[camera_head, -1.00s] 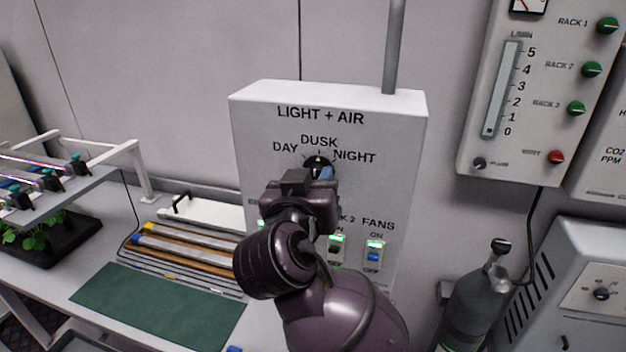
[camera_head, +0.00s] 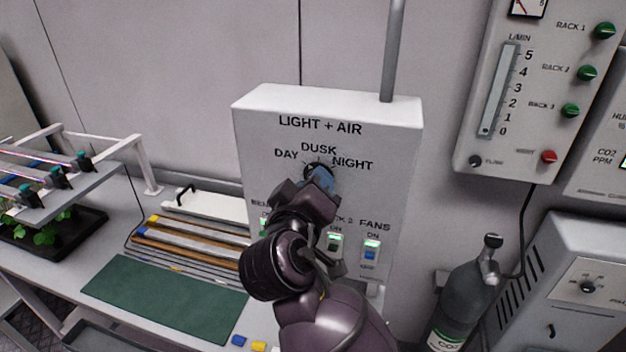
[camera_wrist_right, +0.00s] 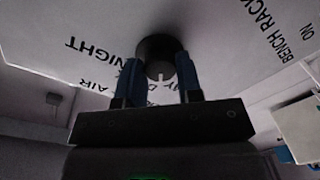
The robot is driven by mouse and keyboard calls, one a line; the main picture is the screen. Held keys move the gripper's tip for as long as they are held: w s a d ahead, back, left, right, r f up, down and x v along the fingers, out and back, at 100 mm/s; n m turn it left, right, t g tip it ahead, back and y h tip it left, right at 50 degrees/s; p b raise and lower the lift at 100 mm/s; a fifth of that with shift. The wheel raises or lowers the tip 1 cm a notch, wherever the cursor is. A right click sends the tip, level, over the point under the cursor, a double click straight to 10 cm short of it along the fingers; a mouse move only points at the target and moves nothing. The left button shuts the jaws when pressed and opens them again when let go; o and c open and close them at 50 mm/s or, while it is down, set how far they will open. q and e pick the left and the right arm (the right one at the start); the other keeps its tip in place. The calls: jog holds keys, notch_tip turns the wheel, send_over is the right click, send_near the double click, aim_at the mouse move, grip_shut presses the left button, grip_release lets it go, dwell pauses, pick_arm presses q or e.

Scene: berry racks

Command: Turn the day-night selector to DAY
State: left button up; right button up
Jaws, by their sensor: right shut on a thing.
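The day-night selector is a round dark knob (camera_head: 317,168) on the front of the white LIGHT + AIR box (camera_head: 390,150), under the labels DAY, DUSK and NIGHT. My right gripper (camera_head: 321,179) reaches up to it from below and hides much of it. In the right wrist view, the two blue fingers (camera_wrist_right: 161,75) are closed on either side of the knob (camera_wrist_right: 157,48). A small light mark shows on the knob between the fingers. I cannot tell for sure which label it points to. My left gripper is not in view.
Below the knob are several switches, including the FANS switch (camera_head: 370,251), close to my right wrist. A gas bottle (camera_head: 465,305) stands at the right. A green mat (camera_head: 165,300) and a plant rack (camera_head: 75,180) are on the bench at the left.

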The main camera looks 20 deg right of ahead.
jog(key=shift+n, duration=1.1)
jog(key=o, duration=0.9)
jog(key=shift+o, duration=0.2)
